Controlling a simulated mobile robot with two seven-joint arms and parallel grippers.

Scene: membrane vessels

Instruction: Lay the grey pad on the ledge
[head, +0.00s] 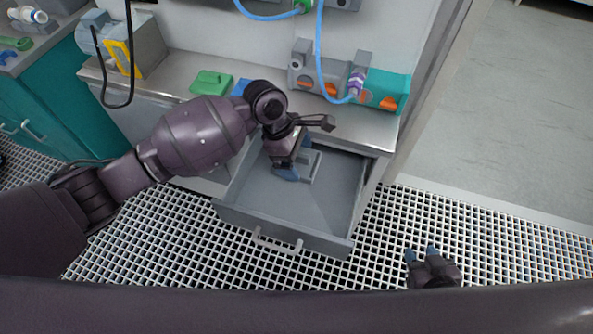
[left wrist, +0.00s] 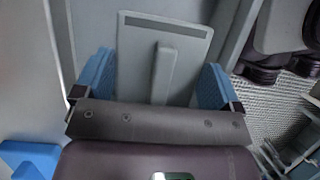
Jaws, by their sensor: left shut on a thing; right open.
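The grey pad (head: 313,166) is a flat plate with a raised ridge. It shows inside the open drawer (head: 341,190) in the head view, partly hidden by my left gripper (head: 296,160). In the left wrist view the pad (left wrist: 190,60) lies between the two blue fingertips of my left gripper (left wrist: 156,85), which is shut on it. I cannot tell whether the pad touches the drawer floor. The steel ledge (head: 345,124) runs above and behind the drawer. My right gripper (head: 421,253) is open and empty over the grating, right of the drawer.
A green pad (head: 211,82) and a blue pad (head: 242,87) lie on the ledge. Grey housings (head: 303,76) with a blue hose and a teal block (head: 390,89) stand at its right. A grey unit with a yellow part (head: 137,45) stands at its left end. The drawer's right side is bare.

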